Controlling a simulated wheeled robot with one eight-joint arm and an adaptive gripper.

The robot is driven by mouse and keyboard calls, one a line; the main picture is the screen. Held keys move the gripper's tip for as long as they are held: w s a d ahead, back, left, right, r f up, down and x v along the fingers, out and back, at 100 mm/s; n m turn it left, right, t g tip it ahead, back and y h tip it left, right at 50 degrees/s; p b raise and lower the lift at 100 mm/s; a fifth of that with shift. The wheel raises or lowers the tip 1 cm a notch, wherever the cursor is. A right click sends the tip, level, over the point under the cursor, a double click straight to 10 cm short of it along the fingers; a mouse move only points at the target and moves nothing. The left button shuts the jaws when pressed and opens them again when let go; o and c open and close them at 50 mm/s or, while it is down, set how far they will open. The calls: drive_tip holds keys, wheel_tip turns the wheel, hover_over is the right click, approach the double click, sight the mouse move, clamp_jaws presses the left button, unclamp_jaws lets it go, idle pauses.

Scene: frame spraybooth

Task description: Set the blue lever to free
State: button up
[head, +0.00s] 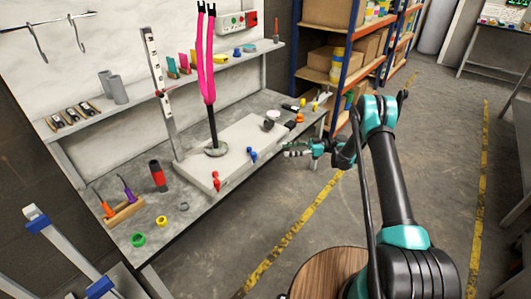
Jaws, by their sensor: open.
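A small blue lever (251,154) sits on the front face of the light grey block (190,164) on the workbench. A red lever (216,181) is to its left on the same face, and an orange one (299,118) is at the block's right end. The blue lever's exact setting is too small to read. My gripper (287,149) is open and empty, in front of the bench edge and to the right of the blue lever, apart from it. Its fingers point left toward the lever.
A black post (212,128) with pink arms rises from the block. A black and red cylinder (158,176), a screwdriver rack (125,212) and green and yellow rings stand on the bench's left. Shelving (340,75) with boxes is behind.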

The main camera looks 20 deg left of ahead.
sight(254, 152)
drive_tip(key=shift+n, duration=0.3)
drive_tip(key=x, duration=1.6)
drive_tip(key=shift+s+a+f, duration=0.2)
drive_tip(key=shift+a, duration=0.05)
clamp_jaws()
